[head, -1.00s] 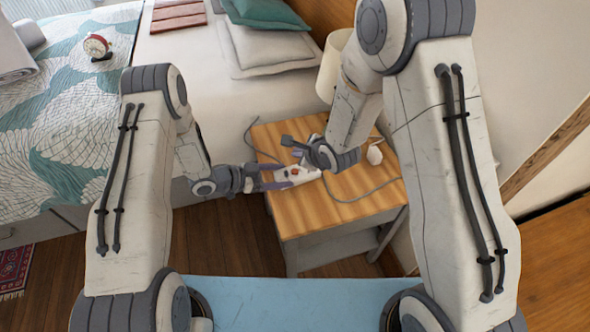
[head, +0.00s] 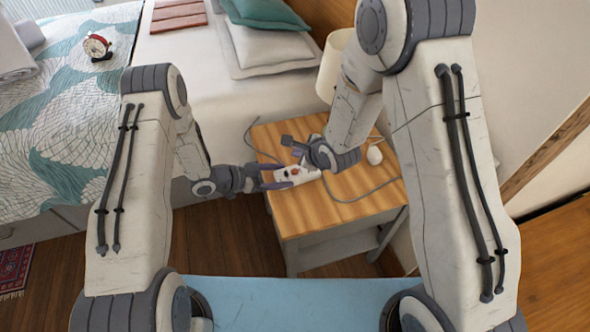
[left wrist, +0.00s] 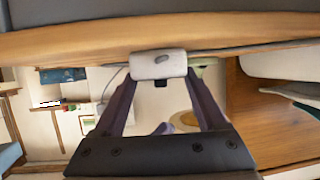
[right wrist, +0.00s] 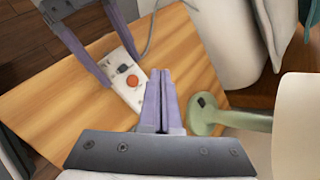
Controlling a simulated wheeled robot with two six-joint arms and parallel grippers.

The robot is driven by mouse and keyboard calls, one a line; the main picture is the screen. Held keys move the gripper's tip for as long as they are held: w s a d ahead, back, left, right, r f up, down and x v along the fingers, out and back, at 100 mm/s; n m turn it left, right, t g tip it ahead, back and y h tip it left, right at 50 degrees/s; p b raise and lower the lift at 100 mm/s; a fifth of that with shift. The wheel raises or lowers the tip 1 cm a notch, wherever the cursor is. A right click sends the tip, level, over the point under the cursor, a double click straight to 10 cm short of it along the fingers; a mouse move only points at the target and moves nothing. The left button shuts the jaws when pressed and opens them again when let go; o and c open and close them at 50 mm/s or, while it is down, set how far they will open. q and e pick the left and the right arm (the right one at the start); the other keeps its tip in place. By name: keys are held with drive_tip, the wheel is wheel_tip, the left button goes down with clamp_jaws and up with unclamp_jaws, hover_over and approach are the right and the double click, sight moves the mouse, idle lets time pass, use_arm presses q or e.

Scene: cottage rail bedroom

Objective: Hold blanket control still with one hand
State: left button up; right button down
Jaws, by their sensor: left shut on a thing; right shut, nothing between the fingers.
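The blanket control (head: 292,174) is a small white box with an orange-red button and a dark switch on top. It lies on the wooden nightstand (head: 335,213). My left gripper (left wrist: 160,76) is shut on its sides, one finger on each side; the control's end face (left wrist: 158,64) shows between the fingertips. In that view the tips overlap the nightstand; the gap to the control is unclear.
A grey cable (head: 366,193) runs across the nightstand. A small white rounded object (head: 375,155) sits at its right. A lamp with a green base (right wrist: 205,116) and pale shade (head: 329,72) stands at the back.

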sight(295, 171)
idle(0.4)
wheel_tip(295, 171, up, 4)
drive_tip(key=shift+w+f, duration=0.1)
drive_tip(key=shift+f, duration=0.1)
drive_tip(key=shift+f, duration=4.3)
drive_tip(key=shift+f, duration=0.1)
drive_tip(key=shift+f, duration=0.35)
